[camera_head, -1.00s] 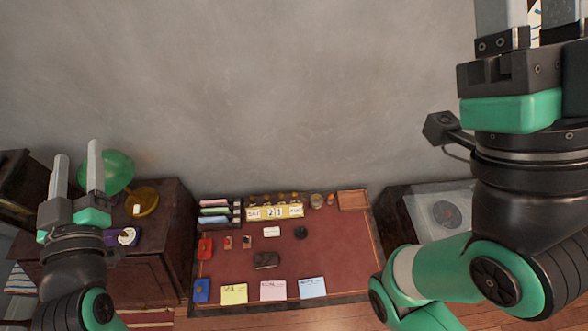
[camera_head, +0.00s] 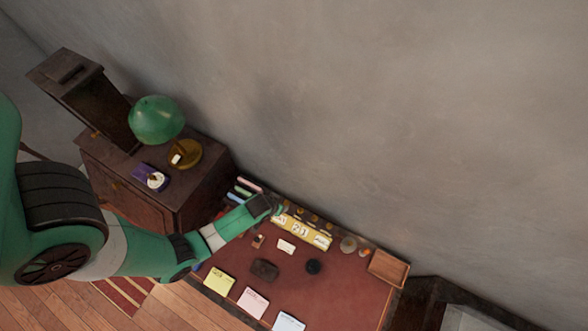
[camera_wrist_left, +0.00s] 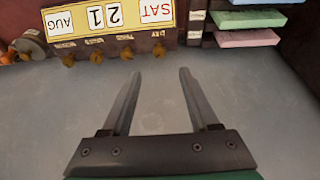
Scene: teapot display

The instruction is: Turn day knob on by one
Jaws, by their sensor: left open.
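The yellow calendar (camera_head: 308,235) stands at the back of the desk. In the left wrist view the calendar (camera_wrist_left: 108,27) appears upside down and reads SAT, 21, AUG. Several small brass knobs line its top: one by the SAT panel (camera_wrist_left: 159,49), others by the 21 panel (camera_wrist_left: 126,54) and the AUG panel (camera_wrist_left: 68,60). In the head view my left arm reaches the calendar's left end. My right gripper is out of view.
Coloured trays (camera_wrist_left: 250,28) stand beside the calendar's SAT end. Notes (camera_head: 252,302), a dark item (camera_head: 265,269) and a wooden tray (camera_head: 388,268) lie on the desk (camera_head: 335,285). A green lamp (camera_head: 157,120) stands on the left cabinet. Grey wall lies behind.

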